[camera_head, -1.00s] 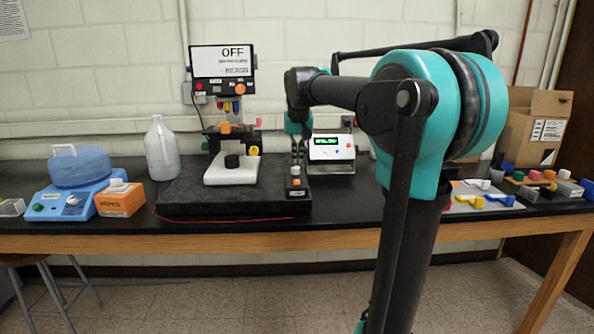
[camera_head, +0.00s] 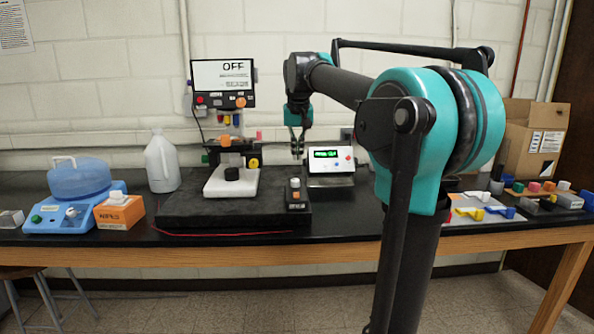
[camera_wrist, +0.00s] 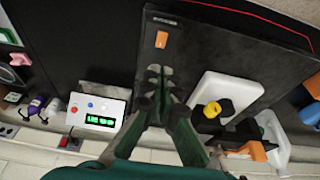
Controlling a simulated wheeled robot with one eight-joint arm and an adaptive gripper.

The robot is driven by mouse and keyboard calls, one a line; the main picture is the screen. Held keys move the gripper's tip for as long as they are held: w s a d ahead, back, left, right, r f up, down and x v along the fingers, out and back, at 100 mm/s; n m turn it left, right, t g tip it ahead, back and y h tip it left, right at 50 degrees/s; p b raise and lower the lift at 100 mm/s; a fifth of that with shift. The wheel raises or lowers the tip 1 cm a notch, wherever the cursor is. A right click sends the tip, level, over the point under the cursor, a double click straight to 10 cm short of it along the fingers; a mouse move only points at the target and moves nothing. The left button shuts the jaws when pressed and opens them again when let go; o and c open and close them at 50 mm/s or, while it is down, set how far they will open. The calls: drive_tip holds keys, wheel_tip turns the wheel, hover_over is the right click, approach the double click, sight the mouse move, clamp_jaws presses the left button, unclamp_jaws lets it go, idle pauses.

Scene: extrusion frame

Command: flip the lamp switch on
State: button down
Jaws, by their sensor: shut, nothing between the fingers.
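The lamp switch is an orange rocker (camera_head: 295,194) on a small black box at the right end of the dark slab. It also shows in the wrist view (camera_wrist: 161,40). The microscope's screen (camera_head: 222,74) reads OFF. My gripper (camera_head: 297,152) is shut and empty, raised above and behind the switch box in the head view. In the wrist view my fingertips (camera_wrist: 155,76) are together, a little below the orange rocker in the picture and apart from it. The tilt of the rocker is too small to tell.
A white instrument box (camera_head: 331,164) with a green display stands right of the slab. The microscope's white base (camera_head: 231,182) is left of the switch. A red cable (camera_head: 225,233) runs along the slab's front. A jug (camera_head: 161,162) stands farther left.

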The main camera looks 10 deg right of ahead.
sight(296, 193)
drive_tip(key=shift+w+d+r+g, duration=0.15)
drive_tip(key=shift+w+g, duration=0.35)
drive_tip(key=shift+w, duration=0.35)
drive_tip(key=shift+w+r+g, duration=0.15)
drive_tip(key=shift+w+g, duration=0.35)
drive_tip(key=shift+w, duration=0.3)
drive_tip(key=shift+f, duration=0.1)
drive_tip(key=f, duration=0.4)
drive_tip(key=w+f, duration=0.1)
drive_tip(key=f, duration=0.8)
drive_tip(key=shift+w+d+f, duration=0.1)
drive_tip(key=shift+w+f, duration=0.25)
drive_tip(key=shift+w+f, duration=0.1)
drive_tip(key=shift+f, duration=0.25)
drive_tip(key=shift+s+r, duration=0.2)
drive_tip(key=shift+s, duration=0.55)
